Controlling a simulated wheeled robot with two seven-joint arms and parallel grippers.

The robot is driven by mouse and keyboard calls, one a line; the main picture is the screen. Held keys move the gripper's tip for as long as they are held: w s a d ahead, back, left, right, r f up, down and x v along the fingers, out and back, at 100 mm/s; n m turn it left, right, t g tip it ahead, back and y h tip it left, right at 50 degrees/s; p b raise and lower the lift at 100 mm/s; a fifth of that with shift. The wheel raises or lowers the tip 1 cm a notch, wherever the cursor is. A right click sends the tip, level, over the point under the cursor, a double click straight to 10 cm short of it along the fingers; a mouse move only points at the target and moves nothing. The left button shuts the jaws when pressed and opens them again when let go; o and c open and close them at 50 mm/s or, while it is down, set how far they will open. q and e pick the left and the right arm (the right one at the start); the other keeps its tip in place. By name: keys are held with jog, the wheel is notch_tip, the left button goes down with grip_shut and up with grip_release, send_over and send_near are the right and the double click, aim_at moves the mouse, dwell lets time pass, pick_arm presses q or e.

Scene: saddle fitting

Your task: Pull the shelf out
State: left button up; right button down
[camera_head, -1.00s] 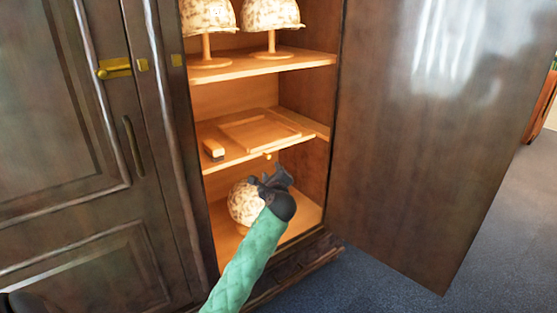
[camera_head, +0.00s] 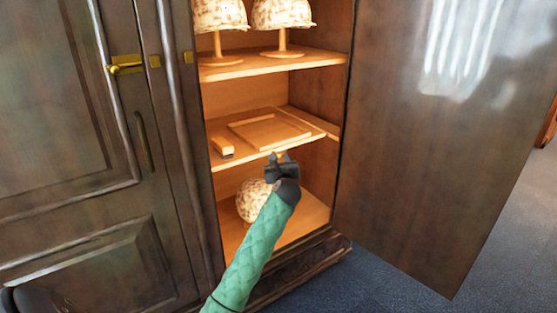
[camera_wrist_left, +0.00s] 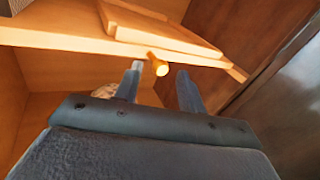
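The shelf (camera_head: 223,160) is the middle wooden board inside the open cabinet, with a small round knob on its front edge. In the head view the gripper hides most of the knob. Contact with the knob cannot be told. My right gripper is not in view.
A flat tray-like board (camera_head: 270,132) and a small block (camera_head: 222,147) lie on the shelf. Speckled helmets on stands (camera_head: 283,14) are above; another speckled round object (camera_head: 252,200) is below. The open door (camera_head: 430,140) stands on the right.

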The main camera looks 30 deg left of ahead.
pick_arm(q)
jog(key=shift+x, duration=0.9)
